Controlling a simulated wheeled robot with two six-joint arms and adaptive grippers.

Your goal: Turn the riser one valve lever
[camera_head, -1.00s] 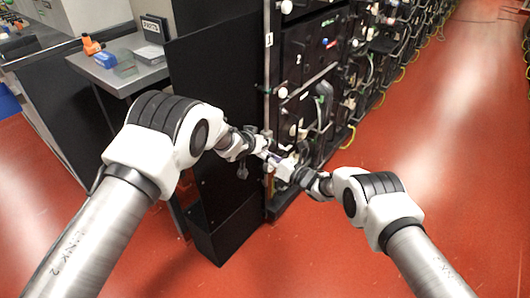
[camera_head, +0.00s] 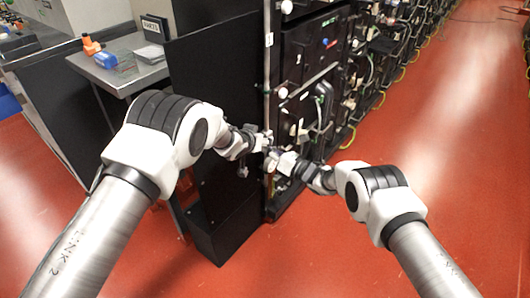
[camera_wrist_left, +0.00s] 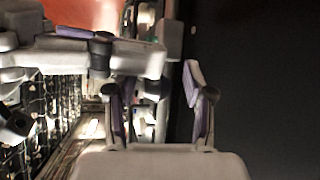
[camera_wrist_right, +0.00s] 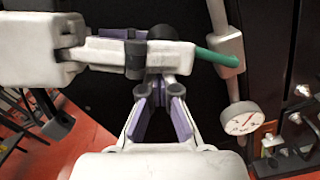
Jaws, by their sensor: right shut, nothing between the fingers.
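In the right wrist view a green valve lever (camera_wrist_right: 218,58) reaches left from the grey riser pipe (camera_wrist_right: 221,18). Its left end meets the front of my left gripper (camera_wrist_right: 190,53); whether they touch is unclear. My left gripper (camera_wrist_left: 153,78) is open in its own wrist view, its purple-padded fingers well apart. My right gripper (camera_wrist_right: 161,88) is shut and empty, its tips just below the left gripper in that view. In the head view my left gripper (camera_head: 266,141) and right gripper (camera_head: 271,158) are close together at the riser, hiding the lever.
A round gauge (camera_wrist_right: 242,118) hangs on the riser below the lever. A black panel (camera_head: 212,110) stands left of the riser. Battery racks (camera_head: 318,75) run back on the right. A metal side table (camera_head: 135,70) is at left. Red floor (camera_head: 440,130) is clear at right.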

